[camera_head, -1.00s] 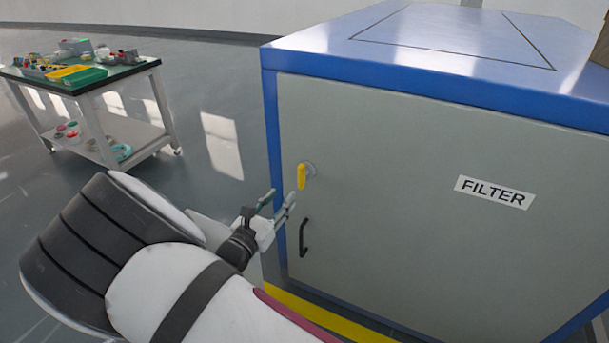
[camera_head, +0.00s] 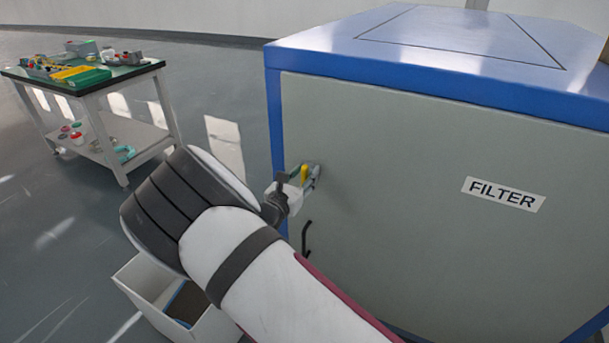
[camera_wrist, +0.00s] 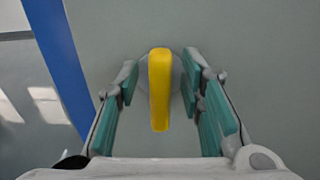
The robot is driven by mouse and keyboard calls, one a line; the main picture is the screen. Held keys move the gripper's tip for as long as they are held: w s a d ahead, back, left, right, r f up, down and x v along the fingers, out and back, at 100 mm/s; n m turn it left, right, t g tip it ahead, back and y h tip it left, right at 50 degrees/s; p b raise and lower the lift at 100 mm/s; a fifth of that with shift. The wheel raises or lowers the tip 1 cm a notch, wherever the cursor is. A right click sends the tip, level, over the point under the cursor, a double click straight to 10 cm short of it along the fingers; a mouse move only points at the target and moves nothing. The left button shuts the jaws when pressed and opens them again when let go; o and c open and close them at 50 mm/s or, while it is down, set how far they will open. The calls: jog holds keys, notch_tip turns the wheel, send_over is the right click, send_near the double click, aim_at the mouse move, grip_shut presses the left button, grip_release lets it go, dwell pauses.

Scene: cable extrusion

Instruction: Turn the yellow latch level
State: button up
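The yellow latch (camera_head: 304,174) is on the grey door of the blue-framed cabinet marked FILTER. In the wrist view the latch (camera_wrist: 159,88) stands upright on a round grey base, its long side vertical in the picture. My gripper (camera_wrist: 160,92) is open, with one green-padded finger on each side of the latch and a visible gap on both sides. In the head view my gripper (camera_head: 298,178) is at the door by the latch and partly covers it.
The cabinet (camera_head: 400,170) has a black door handle (camera_head: 306,238) below the latch. A white bin (camera_head: 150,292) stands on the floor below my arm. A work table (camera_head: 100,84) with tools stands at the far left, with open floor before it.

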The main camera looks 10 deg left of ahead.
grip_shut()
